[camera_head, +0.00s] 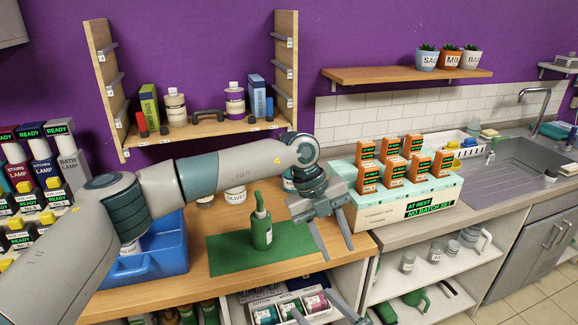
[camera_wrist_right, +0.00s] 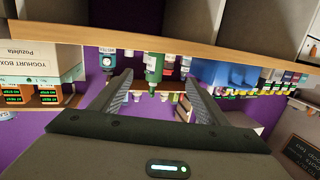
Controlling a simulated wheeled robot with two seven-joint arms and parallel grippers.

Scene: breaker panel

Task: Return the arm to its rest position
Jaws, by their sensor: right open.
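My left gripper (camera_head: 337,252) hangs over the wooden counter (camera_head: 222,285), to the right of a green pump bottle (camera_head: 262,232). Its two fingers point down, spread apart, with nothing between them. My right gripper (camera_head: 312,300) shows at the bottom edge of the head view, lower than the left one and in front of the counter. In the right wrist view its fingers (camera_wrist_right: 159,76) are spread wide and hold nothing. That view is upside down, with the green bottle (camera_wrist_right: 154,62) beyond the fingertips.
The bottle stands on a green mat (camera_head: 225,255). A blue bin (camera_head: 165,258) is at left. A pale box (camera_head: 400,205) topped with several orange "AT REST" units stands at right. Shelves below the counter hold jars. A sink (camera_head: 510,150) is at far right.

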